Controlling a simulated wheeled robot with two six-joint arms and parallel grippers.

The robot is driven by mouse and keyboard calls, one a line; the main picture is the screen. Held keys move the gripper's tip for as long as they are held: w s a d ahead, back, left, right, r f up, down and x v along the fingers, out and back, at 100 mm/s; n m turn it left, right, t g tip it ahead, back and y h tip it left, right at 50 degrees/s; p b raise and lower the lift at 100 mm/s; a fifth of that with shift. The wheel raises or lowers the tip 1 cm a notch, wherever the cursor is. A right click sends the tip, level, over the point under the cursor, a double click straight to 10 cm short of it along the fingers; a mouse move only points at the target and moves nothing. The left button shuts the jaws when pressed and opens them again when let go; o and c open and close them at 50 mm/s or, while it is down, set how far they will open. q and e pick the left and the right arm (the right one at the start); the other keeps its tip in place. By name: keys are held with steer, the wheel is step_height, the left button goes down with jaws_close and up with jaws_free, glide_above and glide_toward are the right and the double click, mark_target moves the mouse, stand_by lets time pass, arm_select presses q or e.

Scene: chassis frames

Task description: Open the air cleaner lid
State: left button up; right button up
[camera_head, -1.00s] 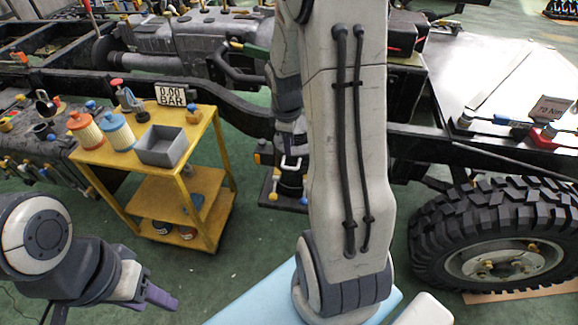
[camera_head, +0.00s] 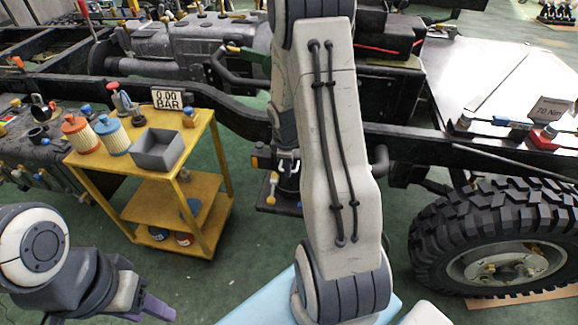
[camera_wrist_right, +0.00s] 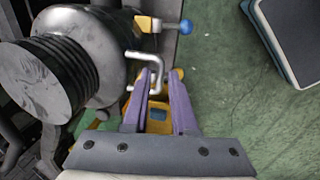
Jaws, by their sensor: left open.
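A dark grey cylinder with a ribbed black section (camera_wrist_right: 75,70), apparently the air cleaner, fills the left of the right wrist view. Its lid cannot be told apart clearly. A bent pale wire handle (camera_wrist_right: 158,66) and a yellow latch with a blue knob (camera_wrist_right: 184,27) are at its right side. My right gripper (camera_wrist_right: 161,76) is open, its purple fingers beside the wire, with no clear grip on it. In the head view my right arm hides this gripper; part of the canister (camera_head: 289,178) shows beside it. My left gripper (camera_head: 155,309) is open and empty at lower left.
A dark chassis rail (camera_head: 450,147) runs behind. A large tyre (camera_head: 500,235) stands at right.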

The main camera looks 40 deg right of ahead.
jaws_close()
stand_by(1.3)
